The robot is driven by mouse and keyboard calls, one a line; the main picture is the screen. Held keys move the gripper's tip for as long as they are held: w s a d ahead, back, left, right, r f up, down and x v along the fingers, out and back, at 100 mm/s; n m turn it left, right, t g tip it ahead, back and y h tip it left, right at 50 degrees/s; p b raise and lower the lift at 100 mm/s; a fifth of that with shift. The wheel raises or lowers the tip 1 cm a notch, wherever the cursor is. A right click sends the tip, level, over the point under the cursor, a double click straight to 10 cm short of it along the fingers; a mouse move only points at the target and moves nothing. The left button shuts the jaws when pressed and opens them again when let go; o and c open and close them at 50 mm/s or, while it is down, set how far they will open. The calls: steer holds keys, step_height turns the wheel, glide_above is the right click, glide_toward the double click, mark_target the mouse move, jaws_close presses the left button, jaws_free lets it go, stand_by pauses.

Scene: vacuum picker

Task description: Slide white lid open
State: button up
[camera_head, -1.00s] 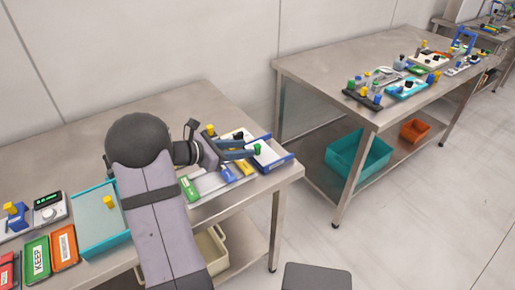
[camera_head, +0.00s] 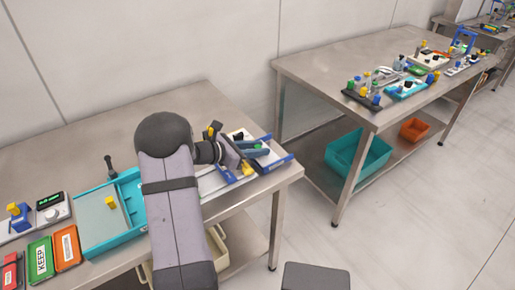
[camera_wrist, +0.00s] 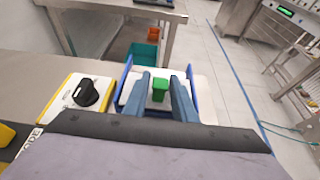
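The white lid (camera_wrist: 204,90) is a flat plate between two blue side rails, near the table's right end. A green knob (camera_wrist: 160,88) stands up on it. My gripper (camera_wrist: 160,104) is open, with one blue finger on each side of the knob in the wrist view. A gap shows beside the knob, and I cannot tell whether either finger touches it. In the head view my gripper (camera_head: 258,150) hangs over the blue-railed unit (camera_head: 284,160) and hides most of its lid.
A yellow-edged white plate with a black knob (camera_wrist: 87,94) lies left of the lid in the wrist view. A teal tray (camera_head: 90,246) with a yellow knob (camera_head: 110,203) stands left of my arm. The table's rear is clear. A second table (camera_head: 310,68) stands to the right.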

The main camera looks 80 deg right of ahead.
jaws_close()
steer(key=s+d+b, duration=0.1)
steer(key=s+d, duration=0.4)
steer(key=shift+f+b, duration=0.1)
steer(key=shift+b, duration=0.3)
steer(key=shift+s+d, duration=0.25)
steer(key=shift+r, duration=0.2)
steer(key=shift+o, duration=1)
jaws_free()
steer(key=shift+o, duration=0.9)
steer(key=shift+d+f, duration=0.1)
steer(key=shift+w+a, duration=0.15)
steer(key=shift+a, duration=0.05)
